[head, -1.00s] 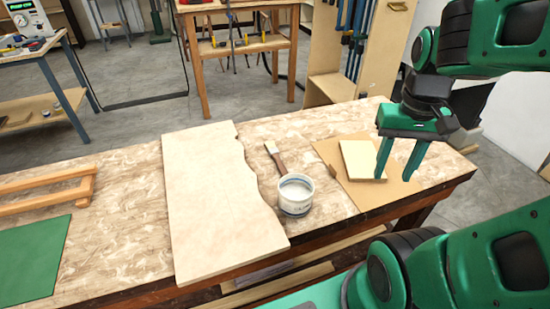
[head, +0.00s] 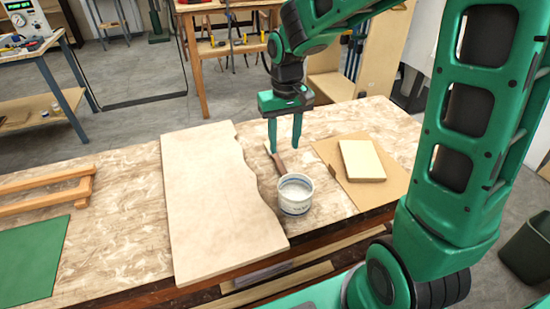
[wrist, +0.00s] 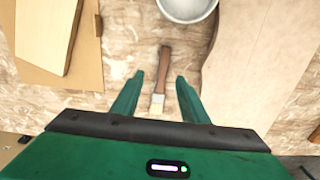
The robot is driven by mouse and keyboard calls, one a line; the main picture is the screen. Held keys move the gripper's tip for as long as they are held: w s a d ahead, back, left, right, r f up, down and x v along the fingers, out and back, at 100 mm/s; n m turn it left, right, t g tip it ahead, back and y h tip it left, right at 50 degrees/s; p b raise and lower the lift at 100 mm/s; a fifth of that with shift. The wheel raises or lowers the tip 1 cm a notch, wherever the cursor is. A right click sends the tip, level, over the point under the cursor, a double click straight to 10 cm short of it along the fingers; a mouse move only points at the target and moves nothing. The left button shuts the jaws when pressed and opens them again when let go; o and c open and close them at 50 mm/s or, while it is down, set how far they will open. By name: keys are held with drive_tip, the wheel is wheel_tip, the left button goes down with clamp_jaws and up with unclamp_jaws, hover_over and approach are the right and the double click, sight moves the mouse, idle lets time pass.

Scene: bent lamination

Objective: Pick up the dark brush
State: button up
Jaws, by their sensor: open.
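The dark brush (wrist: 164,66) lies on the workbench, with a brown handle and pale bristles. In the wrist view its handle points up toward the white pot and its bristle end lies between my finger tips. In the head view the brush (head: 280,163) is partly hidden behind my fingers and the pot. My gripper (wrist: 158,83) is open, with one finger on each side of the brush and nothing held. In the head view my gripper (head: 284,150) points down over the brush; its exact height above the bench is hard to tell.
A white pot (head: 295,196) stands close to the brush's handle end. A pale wavy-edged board (head: 215,200) lies to its left. A small wooden block (head: 362,160) rests on brown cardboard (head: 385,190) to the right. A green mat (head: 30,260) lies far left.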

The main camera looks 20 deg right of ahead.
sight(281, 167)
drive_tip(key=shift+a+f, duration=0.2)
drive_tip(key=shift+f, duration=1.7)
drive_tip(key=shift+a+f, duration=0.2)
drive_tip(key=shift+f, duration=1.7)
drive_tip(key=shift+c, duration=0.5)
clamp_jaws()
